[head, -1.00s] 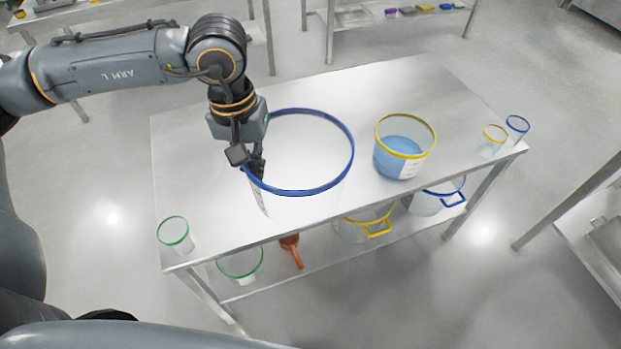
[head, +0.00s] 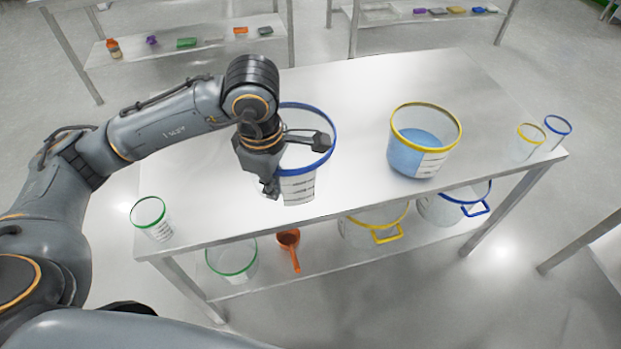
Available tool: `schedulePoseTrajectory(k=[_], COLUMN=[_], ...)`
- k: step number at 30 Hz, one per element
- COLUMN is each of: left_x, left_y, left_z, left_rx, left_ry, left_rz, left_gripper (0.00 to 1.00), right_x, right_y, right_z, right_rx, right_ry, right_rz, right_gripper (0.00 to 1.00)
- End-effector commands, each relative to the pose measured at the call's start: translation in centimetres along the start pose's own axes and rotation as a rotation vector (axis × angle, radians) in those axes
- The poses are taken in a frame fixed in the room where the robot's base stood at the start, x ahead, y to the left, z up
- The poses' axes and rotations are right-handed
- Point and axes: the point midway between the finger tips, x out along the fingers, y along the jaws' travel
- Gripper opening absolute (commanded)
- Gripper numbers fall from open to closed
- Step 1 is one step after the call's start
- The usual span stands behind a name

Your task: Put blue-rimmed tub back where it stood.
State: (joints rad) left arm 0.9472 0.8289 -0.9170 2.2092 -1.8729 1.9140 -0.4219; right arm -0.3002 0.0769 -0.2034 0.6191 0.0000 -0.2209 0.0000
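The blue-rimmed tub (head: 300,188) is clear, with a white scale label, and upright over the near middle of the steel table (head: 205,190). Whether its base touches the tabletop is hard to tell. My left gripper (head: 270,187) points down at the tub's near-left rim, its fingers close together and shut on the rim and wall there. The gripper and wrist hide the left part of the rim. My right gripper is not in view.
A yellow-rimmed tub (head: 418,155) with blue liquid stands to the right. A green-rimmed cup (head: 153,218) stands at the front left corner, and yellow-rimmed (head: 525,145) and blue-rimmed (head: 556,135) cups at the right end. The lower shelf holds tubs and an orange scoop (head: 290,245).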

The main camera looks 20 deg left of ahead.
Motion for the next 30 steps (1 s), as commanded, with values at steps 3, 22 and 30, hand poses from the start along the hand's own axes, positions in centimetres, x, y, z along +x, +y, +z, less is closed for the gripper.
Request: schedulePoseTrajectory(k=[3, 22, 30], left_x=[1.1, 9.0, 12.1], left_y=[2.8, 10.7, 10.8], left_z=[0.5, 1.6, 1.6], left_rx=[-0.002, 0.004, 0.003], left_ry=[-0.002, -0.001, 0.0], left_rz=[-0.005, -0.002, -0.005], left_gripper=[0.0, 0.0, 0.0], right_x=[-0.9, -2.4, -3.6], right_y=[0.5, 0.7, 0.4], right_z=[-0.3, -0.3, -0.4], right_rx=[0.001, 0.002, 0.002], right_ry=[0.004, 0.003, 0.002], right_rz=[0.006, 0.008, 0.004], right_gripper=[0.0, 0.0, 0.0])
